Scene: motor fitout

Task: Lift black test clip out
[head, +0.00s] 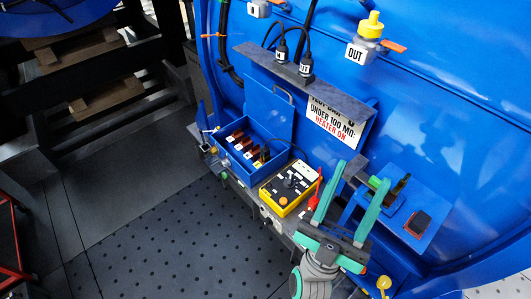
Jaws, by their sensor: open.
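My gripper (360,173) is open in the head view, its two teal fingers spread and pointing toward the tank's blue side, with no object visibly held. A small black upright piece (264,155) stands at the right end of an open blue box (231,164), left of my gripper. It may be the black test clip, but it is too small to be sure. A red clip-like piece (318,188) stands beside the yellow tester (288,186), close to my left finger. A dark olive upright piece (401,184) stands just right of my right finger.
A blue shelf (432,203) at right carries a dark device with a red edge (417,223). A grey ledge (300,73) above holds two black plugs. A white sign (335,122) hangs below it. The dark perforated floor (180,235) is open at left.

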